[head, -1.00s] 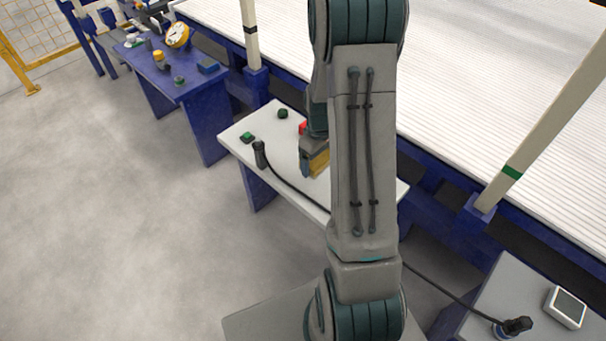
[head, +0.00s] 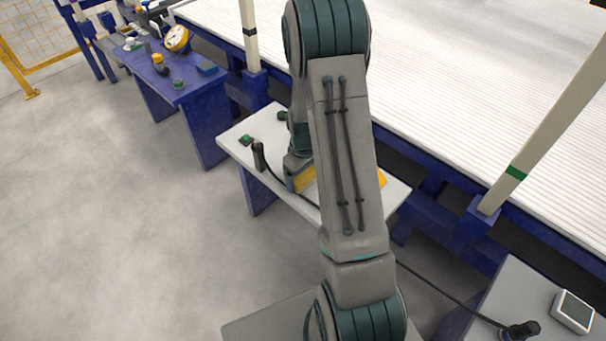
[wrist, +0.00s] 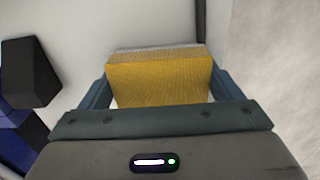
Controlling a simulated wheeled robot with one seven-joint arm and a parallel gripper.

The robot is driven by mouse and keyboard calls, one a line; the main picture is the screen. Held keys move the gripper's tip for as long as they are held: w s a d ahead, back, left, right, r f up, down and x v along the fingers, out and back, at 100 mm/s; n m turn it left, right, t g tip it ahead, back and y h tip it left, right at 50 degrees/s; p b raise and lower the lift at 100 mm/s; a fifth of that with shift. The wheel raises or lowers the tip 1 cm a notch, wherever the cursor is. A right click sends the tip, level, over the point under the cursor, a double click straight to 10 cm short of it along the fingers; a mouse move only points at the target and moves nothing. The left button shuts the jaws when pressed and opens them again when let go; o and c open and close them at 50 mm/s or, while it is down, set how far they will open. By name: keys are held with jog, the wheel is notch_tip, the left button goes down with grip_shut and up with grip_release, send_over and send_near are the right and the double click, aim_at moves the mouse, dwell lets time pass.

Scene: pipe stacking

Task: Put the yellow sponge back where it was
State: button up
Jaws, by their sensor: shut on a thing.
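The yellow sponge (wrist: 160,80) is held between the two fingers of my gripper (wrist: 160,92) in the wrist view. It has a pale layer along its far edge. In the head view my gripper (head: 296,172) is over the small white table (head: 228,150), and a bit of the yellow sponge (head: 305,180) shows beside my arm. Whether the sponge touches the tabletop cannot be told. My arm hides much of the table's middle.
A black handheld device (head: 259,155) with a cable stands at the table's left edge, near a green button (head: 246,140). A second green item (head: 282,116) is farther back. An orange-yellow thing (head: 382,179) shows right of my arm. The white ribbed conveyor (head: 440,90) lies behind.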

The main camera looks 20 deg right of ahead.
aim_at(303, 173)
jog(key=o, duration=0.9)
jog(key=shift+c, duration=0.2)
notch_tip(303, 173, up, 11)
jog(key=p, duration=0.3)
jog(key=s+a+r+m, duration=0.1)
jog(key=s+a+r, duration=0.2)
jog(key=s+r, duration=0.2)
jog(key=s+a+r+m+t, duration=0.1)
jog(key=s+a+r+m, duration=0.1)
jog(key=s+r, duration=0.3)
jog(key=s+a+r+m, duration=0.1)
jog(key=s+a+r, duration=0.3)
jog(key=s, duration=0.5)
jog(key=shift+s+a+r, duration=0.25)
jog(key=shift+a+r, duration=0.1)
jog(key=shift+r, duration=0.4)
jog(key=shift+t, duration=0.3)
